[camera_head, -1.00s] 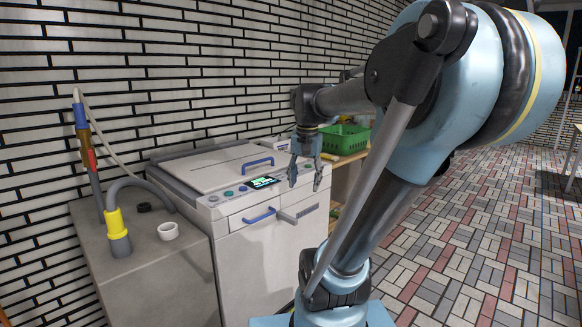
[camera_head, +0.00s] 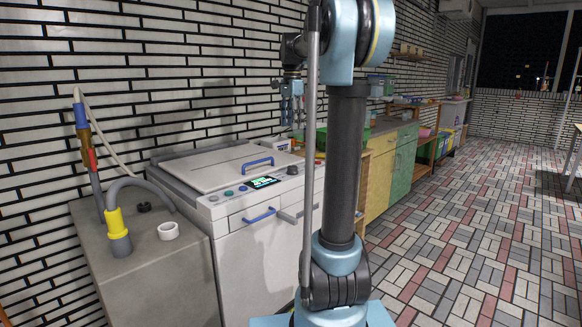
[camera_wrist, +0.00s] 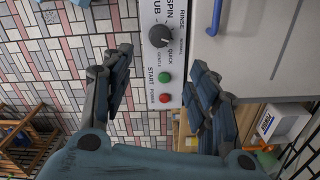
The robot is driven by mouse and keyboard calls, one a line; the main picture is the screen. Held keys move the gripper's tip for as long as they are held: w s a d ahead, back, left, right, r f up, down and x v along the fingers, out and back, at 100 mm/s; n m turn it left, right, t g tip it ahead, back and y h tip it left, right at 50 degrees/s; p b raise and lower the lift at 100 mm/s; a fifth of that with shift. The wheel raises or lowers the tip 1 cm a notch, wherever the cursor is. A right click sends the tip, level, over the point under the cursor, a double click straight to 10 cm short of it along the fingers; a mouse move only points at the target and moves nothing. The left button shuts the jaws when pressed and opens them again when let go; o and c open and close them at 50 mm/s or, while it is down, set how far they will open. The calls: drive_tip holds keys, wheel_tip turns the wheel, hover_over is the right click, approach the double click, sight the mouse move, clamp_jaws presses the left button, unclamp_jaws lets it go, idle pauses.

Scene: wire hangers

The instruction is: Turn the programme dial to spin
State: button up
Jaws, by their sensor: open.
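The white washing machine (camera_head: 262,246) stands against the brick wall. My gripper (camera_head: 291,120) is open and empty, pointing down, well above the panel and apart from the dial. In the wrist view its fingers (camera_wrist: 158,62) lie on either side of the panel strip.
Green START (camera_wrist: 165,77) and red POWER (camera_wrist: 165,98) buttons sit beside the dial. The lid has a blue handle (camera_head: 257,162). A lit display (camera_head: 264,182) is on the panel.

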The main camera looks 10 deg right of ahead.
sight(292, 167)
wheel_tip(292, 167, down, 17)
drive_tip(key=shift+f, duration=0.1)
idle(0.5)
drive_tip(key=shift+c, duration=0.3)
drive_tip(key=c, duration=1)
